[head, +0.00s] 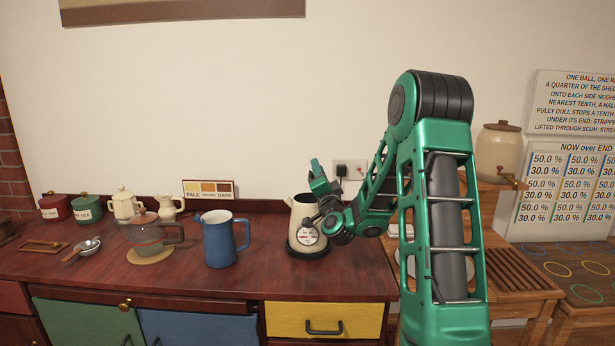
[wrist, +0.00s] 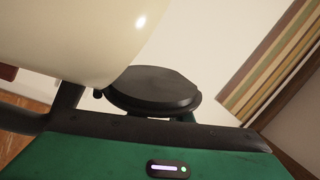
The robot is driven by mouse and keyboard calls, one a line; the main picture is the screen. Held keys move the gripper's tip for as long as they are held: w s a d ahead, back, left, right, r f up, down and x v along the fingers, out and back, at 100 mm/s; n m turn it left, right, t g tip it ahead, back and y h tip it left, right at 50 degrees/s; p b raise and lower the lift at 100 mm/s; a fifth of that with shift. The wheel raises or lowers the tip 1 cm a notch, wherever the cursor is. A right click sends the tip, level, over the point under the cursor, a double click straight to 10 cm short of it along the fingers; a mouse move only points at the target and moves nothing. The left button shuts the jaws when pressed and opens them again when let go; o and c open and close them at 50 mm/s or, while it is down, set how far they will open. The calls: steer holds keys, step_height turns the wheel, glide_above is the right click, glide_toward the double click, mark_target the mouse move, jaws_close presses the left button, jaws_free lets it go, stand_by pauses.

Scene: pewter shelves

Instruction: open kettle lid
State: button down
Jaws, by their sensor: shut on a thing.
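The cream kettle (head: 303,222) stands upright on a black round base (head: 307,252) near the back of the wooden counter. A pale round dial is on its front, and its top looks dark. My gripper (head: 319,212) is at the kettle's upper right side, shut on a part of it. My own arm hides the exact grip, and I cannot tell which part it holds. In the wrist view the cream kettle body (wrist: 75,35) fills the upper left. A black round disc (wrist: 152,88) lies beside it; I cannot tell whether that is the lid.
A blue jug (head: 220,240) stands left of the kettle. A glass teapot (head: 148,236) on a round mat, white pots and two canisters are farther left. A wall socket (head: 345,170) is behind the arm. A beige dispenser (head: 498,152) stands at right. The counter front is clear.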

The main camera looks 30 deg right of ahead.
steer(key=shift+s+d+r+m+h, duration=0.1)
steer(key=shift+s+d+m+h, duration=0.15)
steer(key=shift+m, duration=0.45)
steer(key=shift+s+d+m+h, duration=0.15)
steer(key=shift+d+m+h, duration=0.2)
steer(key=shift+m, duration=0.35)
steer(key=shift+s+d+r+m+h, duration=0.1)
steer(key=shift+s+d+m+h, duration=0.15)
steer(key=shift+m, duration=0.45)
steer(key=shift+f, duration=0.1)
steer(key=c, duration=1.6)
jaws_free()
steer(key=shift+c, duration=0.2)
steer(key=shift+a, duration=0.1)
steer(key=v, duration=1)
steer(key=shift+s+a, duration=0.2)
